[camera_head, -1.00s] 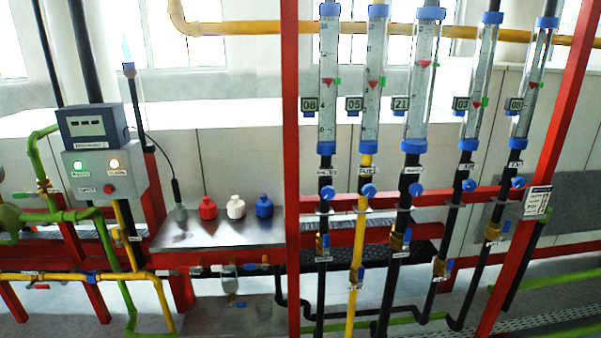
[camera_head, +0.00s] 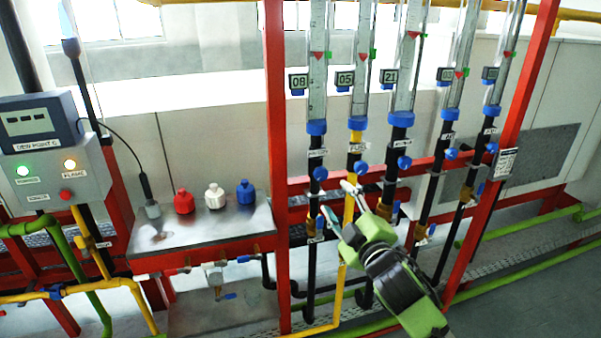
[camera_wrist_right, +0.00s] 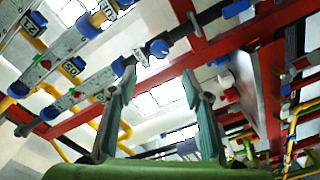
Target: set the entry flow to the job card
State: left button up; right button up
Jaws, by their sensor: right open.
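Several upright glass flow tubes with blue end caps hang on a red frame, among them the leftmost tube (camera_head: 317,75) and the yellow-piped tube (camera_head: 361,75). Small displays stand beside them; the leftmost display (camera_head: 298,82) reads 08. Blue knobs sit below, including the leftmost knob (camera_head: 320,173) and the second knob (camera_head: 361,168). A small white card (camera_head: 505,162) with unreadable text is on the right red post. My right gripper (camera_head: 337,199) is open and empty, just below these two knobs. In the right wrist view, a blue knob (camera_wrist_right: 159,48) appears beyond the open fingers. My left gripper is out of view.
A grey control box (camera_head: 50,180) with green and yellow lamps stands at left. A metal shelf (camera_head: 190,240) holds red, white and blue bottles. Red posts, yellow and green pipes surround the tubes. Open floor shows at the lower right.

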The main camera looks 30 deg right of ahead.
aim_at(322, 176)
jog(key=p+x, duration=0.3)
jog(key=x, duration=0.9)
jog(key=shift+w+d, duration=0.15)
jog(key=shift+d, duration=0.05)
jog(key=shift+w+p, duration=0.3)
jog(key=shift+w, duration=0.25)
jog(key=shift+d, duration=0.1)
jog(key=c, duration=1.1)
